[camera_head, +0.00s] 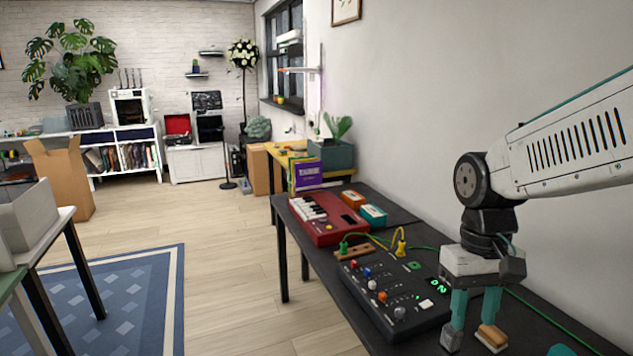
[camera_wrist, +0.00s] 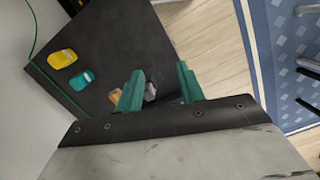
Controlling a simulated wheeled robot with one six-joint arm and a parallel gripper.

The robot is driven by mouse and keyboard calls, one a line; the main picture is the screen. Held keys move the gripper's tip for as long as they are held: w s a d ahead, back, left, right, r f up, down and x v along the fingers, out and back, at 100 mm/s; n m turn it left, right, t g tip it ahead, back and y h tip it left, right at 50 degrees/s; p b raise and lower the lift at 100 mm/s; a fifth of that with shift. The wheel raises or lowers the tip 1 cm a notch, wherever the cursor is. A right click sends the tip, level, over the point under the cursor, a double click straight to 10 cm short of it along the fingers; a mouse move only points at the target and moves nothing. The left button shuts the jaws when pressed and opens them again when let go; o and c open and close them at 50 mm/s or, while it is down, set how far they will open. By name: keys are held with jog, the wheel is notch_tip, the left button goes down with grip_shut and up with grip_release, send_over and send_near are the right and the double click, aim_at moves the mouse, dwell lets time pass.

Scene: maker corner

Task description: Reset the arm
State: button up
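My gripper (camera_head: 472,322) hangs pointing down over the dark bench at the lower right of the head view. Its two teal fingers stand apart, with a clear gap between them, and nothing shows held. In the wrist view the open fingers (camera_wrist: 160,95) also show apart. A tan piece (camera_head: 491,337) and a grey piece (camera_head: 451,341) show right at the fingertips in the head view. In the wrist view a tan piece (camera_wrist: 115,97) is left of the left finger and a grey one (camera_wrist: 150,92) is between the fingers. I cannot tell whether they touch the fingers.
The dark bench (camera_head: 407,219) holds a black control box (camera_head: 385,300) with knobs and cables and a red keyboard (camera_head: 330,222). A yellow item (camera_wrist: 62,59) and a teal item (camera_wrist: 82,77) lie on it. The wall is close at the right. Floor left of the bench is open.

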jog(key=s+d+r+t, duration=0.1)
jog(key=s+r, duration=0.1)
jog(key=s, duration=0.4)
jog(key=s+d+r+m+t, duration=0.1)
jog(key=s+r+t, duration=0.1)
jog(key=s, duration=0.5)
jog(key=shift+r, duration=0.15)
jog(key=shift+d, duration=0.1)
dwell(2.6)
